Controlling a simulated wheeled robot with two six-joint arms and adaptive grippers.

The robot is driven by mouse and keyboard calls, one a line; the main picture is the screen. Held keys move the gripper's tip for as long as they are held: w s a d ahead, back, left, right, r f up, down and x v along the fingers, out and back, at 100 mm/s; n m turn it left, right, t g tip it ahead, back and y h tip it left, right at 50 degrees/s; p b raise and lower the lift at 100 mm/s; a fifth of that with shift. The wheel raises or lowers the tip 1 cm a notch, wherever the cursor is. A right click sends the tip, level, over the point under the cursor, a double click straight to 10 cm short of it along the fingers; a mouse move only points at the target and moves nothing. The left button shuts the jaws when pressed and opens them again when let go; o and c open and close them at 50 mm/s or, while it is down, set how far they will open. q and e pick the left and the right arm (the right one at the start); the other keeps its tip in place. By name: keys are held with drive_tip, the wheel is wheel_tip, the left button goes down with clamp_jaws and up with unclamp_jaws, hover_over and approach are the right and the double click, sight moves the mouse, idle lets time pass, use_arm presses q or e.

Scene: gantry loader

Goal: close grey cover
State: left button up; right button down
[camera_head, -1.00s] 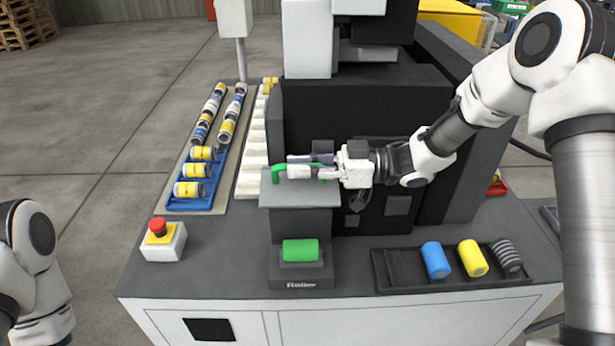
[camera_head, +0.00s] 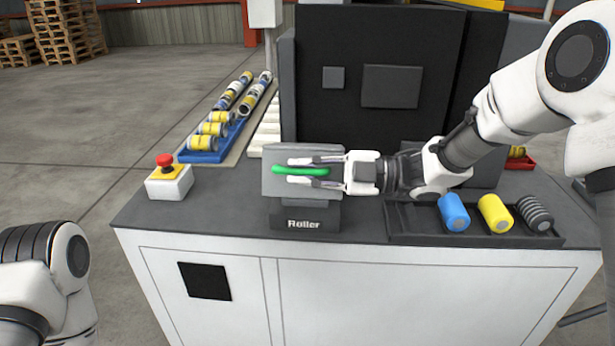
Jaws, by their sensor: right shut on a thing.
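The grey cover (camera_head: 275,187) is tilted down over the front of the black holder marked "Roller" (camera_head: 304,220). A green bar handle (camera_head: 280,170) runs across the cover. My right gripper (camera_head: 300,171) is shut on the green handle, one finger above it and one below. The green roller is hidden from view behind the cover. My left arm shows at the lower left edge; its gripper is out of view.
A black tray (camera_head: 408,233) at the right holds a blue (camera_head: 454,211), a yellow (camera_head: 495,213) and a grey ridged roller (camera_head: 535,212). A red emergency button (camera_head: 165,161) on a white box stands at the left. A blue rack (camera_head: 203,156) with several cylinders lies behind.

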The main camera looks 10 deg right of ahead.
use_arm(q)
wheel_tip(320, 180, down, 10)
drive_tip(key=b, duration=0.7)
drive_tip(key=shift+r+b, duration=0.2)
drive_tip(key=shift+b, duration=0.2)
use_arm(e)
wheel_tip(320, 180, down, 8)
drive_tip(key=n, duration=0.3)
drive_tip(key=shift+f+n, duration=0.2)
drive_tip(key=shift+n, duration=0.1)
drive_tip(key=shift+s, duration=0.1)
drive_tip(key=c, duration=1.2)
unclamp_jaws()
drive_tip(key=shift+a, duration=0.1)
drive_tip(key=shift+c, duration=0.2)
drive_tip(key=shift+o, duration=0.3)
drive_tip(key=shift+f, duration=0.1)
